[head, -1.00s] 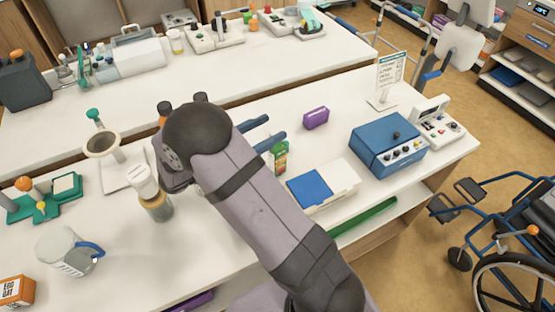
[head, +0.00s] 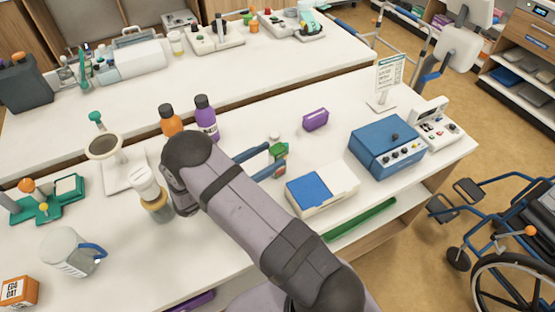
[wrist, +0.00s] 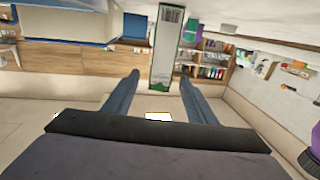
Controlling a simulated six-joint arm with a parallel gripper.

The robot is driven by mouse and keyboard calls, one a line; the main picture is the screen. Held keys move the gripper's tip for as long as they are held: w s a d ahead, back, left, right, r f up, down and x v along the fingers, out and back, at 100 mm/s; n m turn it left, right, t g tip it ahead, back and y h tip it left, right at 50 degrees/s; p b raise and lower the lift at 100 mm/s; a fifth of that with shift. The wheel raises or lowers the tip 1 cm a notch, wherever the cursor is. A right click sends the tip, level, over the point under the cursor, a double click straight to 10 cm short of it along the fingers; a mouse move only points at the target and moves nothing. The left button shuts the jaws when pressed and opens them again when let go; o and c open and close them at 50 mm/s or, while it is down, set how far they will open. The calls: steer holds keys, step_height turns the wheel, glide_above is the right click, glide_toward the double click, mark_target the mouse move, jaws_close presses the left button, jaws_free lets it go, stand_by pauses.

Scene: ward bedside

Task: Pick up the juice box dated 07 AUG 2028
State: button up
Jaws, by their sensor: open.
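A small green juice box (head: 280,151) stands on the near table, in front of the purple box. In the wrist view, a tall white and green carton (wrist: 167,48) stands ahead between the fingertips, slightly right of the middle. No date on it is readable. My gripper (head: 276,158) has blue fingers, reaching level toward the juice box with the tips close to it. In the wrist view, the fingers of my gripper (wrist: 159,80) are spread apart with nothing clasped between them. Whether the fingertips touch the box cannot be told.
A white case with a blue lid (head: 310,189) and a blue device (head: 386,146) stand to the right. A purple box (head: 316,119) lies behind. An orange bottle (head: 171,121) and a purple bottle (head: 206,118) stand behind my arm.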

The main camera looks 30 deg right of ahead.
mark_target(284, 147)
steer(key=shift+d+r, duration=0.1)
steer(key=shift+d, duration=0.3)
steer(key=shift+w+d+p, duration=0.2)
steer(key=shift+d+p, duration=0.25)
steer(key=shift+d, duration=0.65)
steer(key=shift+w+d+p, duration=0.2)
steer(key=shift+d+p, duration=0.3)
steer(key=shift+d, duration=0.6)
steer(key=shift+w+d+p, duration=0.2)
steer(key=shift+d+p, duration=0.25)
steer(key=shift+d, duration=0.65)
steer(key=c, duration=1.2)
steer(key=shift+c, duration=0.4)
steer(key=shift+r, duration=0.1)
step_height(284, 147, up, 10)
steer(key=b, duration=0.2)
